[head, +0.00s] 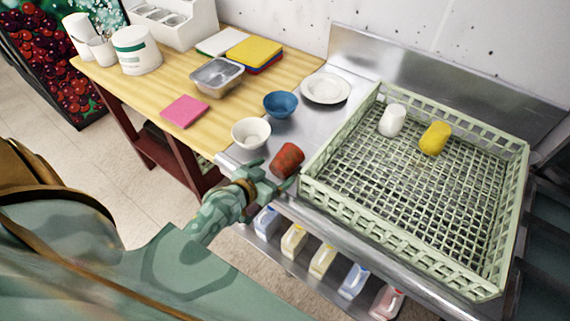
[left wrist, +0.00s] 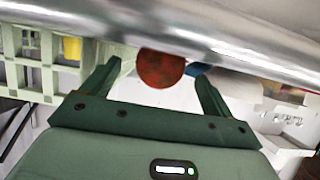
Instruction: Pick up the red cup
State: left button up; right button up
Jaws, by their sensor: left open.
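The red cup (head: 287,160) lies on the metal counter near its front edge, left of the green rack, and seems to be on its side. My left gripper (head: 272,179) is just in front of it, at the counter's edge. In the left wrist view the round red end of the cup (left wrist: 161,69) shows between and beyond the two open fingers (left wrist: 155,80), with a band of metal across its top. The fingers do not appear to touch it. My right gripper is not in view.
A green dish rack (head: 318,196) with a white cup (head: 392,120) and a yellow cup (head: 435,139) stands right of the red cup. A white bowl (head: 251,133), a blue bowl (head: 281,104) and a white plate (head: 326,88) are close behind. Several bottles (head: 323,260) sit below.

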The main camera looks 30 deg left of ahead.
aim_at(285, 164)
pick_arm(q)
jog(key=b+x, duration=0.1)
jog(key=x, duration=0.5)
jog(key=shift+w+f, duration=0.15)
jog(key=shift+w, duration=0.15)
jog(key=shift+s, duration=0.1)
jog(key=c, duration=1.1)
